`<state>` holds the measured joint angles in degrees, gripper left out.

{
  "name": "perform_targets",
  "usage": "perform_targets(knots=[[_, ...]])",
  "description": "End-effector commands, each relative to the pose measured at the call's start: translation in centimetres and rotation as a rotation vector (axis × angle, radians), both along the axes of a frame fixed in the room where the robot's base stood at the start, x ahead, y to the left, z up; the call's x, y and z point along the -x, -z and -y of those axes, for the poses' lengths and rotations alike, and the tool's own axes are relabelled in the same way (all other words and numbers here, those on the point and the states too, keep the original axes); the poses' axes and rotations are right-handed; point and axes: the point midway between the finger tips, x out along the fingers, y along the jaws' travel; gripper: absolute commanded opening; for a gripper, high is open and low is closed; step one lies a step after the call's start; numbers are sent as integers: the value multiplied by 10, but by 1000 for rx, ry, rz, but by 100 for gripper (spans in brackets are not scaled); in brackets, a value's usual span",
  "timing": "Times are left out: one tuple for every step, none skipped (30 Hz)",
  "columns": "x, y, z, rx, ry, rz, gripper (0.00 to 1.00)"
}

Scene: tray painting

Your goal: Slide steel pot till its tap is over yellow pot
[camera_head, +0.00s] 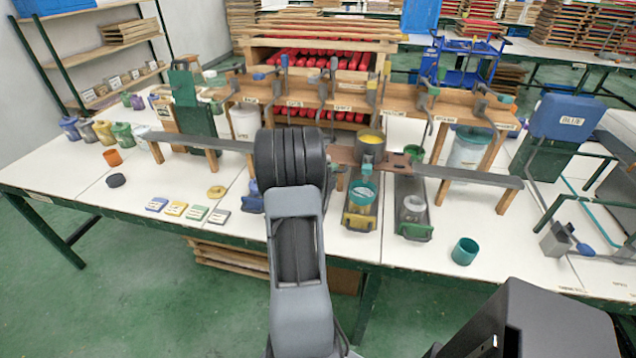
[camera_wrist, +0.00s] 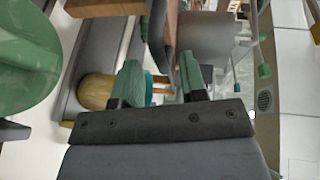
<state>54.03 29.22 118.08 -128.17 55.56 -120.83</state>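The steel pot (camera_head: 370,148), with yellow inside its top, sits on a brown carriage (camera_head: 398,161) on the long raised dark rail (camera_head: 460,174). It also shows as a grey cylinder in the wrist view (camera_wrist: 208,38). I cannot make out its tap clearly. A yellowish pot with a teal rim (camera_head: 361,196) stands below, near the steel pot; it shows in the wrist view (camera_wrist: 98,92). My gripper (camera_wrist: 162,82) has its green fingertips apart, with the brown carriage's edge just beyond or between them. I cannot tell whether they touch it.
A teal cup (camera_head: 465,251) stands near the table's front edge. Wooden racks with hanging tools (camera_head: 400,112) stand behind the rail. The white table (camera_head: 110,207) is partly clear at front left.

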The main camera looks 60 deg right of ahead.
Motion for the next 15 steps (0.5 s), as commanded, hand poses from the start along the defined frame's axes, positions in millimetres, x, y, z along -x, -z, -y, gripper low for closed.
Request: perform_targets(knots=[[-2, -3, -11, 1, -4, 0, 39], [-2, -4, -18, 1, -3, 0, 39], [-3, -5, -26, 1, -4, 0, 39], [-4, -7, -32, 1, -5, 0, 39], [-4, -7, -37, 0, -3, 0, 39], [-5, -10, -45, 1, -4, 0, 39], [-6, -10, -50, 0, -4, -1, 39], [-6, -11, -55, 0, -3, 0, 39], [-7, -12, -61, 0, -4, -1, 39], [-7, -13, -65, 0, -3, -1, 39], [-7, -14, -69, 0, -2, -2, 39], [-8, -15, -74, 0, -3, -1, 39], [-8, -16, -77, 0, -3, -1, 39], [-8, -16, -80, -1, -2, -1, 39], [-8, -16, -83, -1, -2, -1, 39]])
